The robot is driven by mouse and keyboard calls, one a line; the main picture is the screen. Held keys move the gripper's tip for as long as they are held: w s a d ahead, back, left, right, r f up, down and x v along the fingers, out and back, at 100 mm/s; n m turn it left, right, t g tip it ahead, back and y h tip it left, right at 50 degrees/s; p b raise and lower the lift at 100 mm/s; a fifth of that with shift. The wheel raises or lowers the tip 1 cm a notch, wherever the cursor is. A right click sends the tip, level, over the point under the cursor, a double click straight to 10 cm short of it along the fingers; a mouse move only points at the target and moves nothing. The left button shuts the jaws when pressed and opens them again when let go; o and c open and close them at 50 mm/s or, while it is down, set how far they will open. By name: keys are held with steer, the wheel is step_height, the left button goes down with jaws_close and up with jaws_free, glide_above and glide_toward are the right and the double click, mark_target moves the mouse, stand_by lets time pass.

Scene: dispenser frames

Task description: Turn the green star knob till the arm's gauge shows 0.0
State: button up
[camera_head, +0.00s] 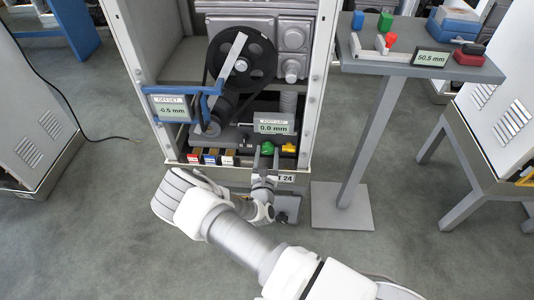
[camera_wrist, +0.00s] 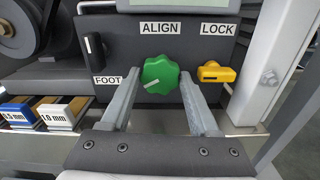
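The green star knob (camera_wrist: 160,74) sits under the ALIGN label on a dark panel, its white mark pointing left and slightly down. It also shows in the head view (camera_head: 267,148). My gripper (camera_wrist: 159,80) has one finger on each side of the knob, with narrow gaps visible, so it appears open around it. In the head view my gripper (camera_head: 266,153) reaches the panel from the front. The blue arm (camera_head: 188,90) carries an OFFSET gauge (camera_head: 171,108) reading -0.5 mm. A second gauge (camera_head: 273,124), on the grey block above the knob, reads 0.0 mm.
A yellow LOCK knob (camera_wrist: 216,72) is close right of my right finger. A black FOOT knob (camera_wrist: 94,48) is left. Labelled blocks (camera_wrist: 62,112) lie lower left. A white cabinet post (camera_wrist: 276,60) stands right. A side stand (camera_head: 420,62) holds a 50.5 mm display.

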steer(key=c, duration=0.6)
steer(key=shift+o, duration=0.2)
steer(key=shift+r+n+p, duration=0.15)
steer(key=shift+n+p, duration=1.1)
steer(key=shift+n, duration=0.65)
steer(key=o, duration=1.1)
steer(key=shift+f, duration=0.2)
steer(key=shift+c, duration=0.2)
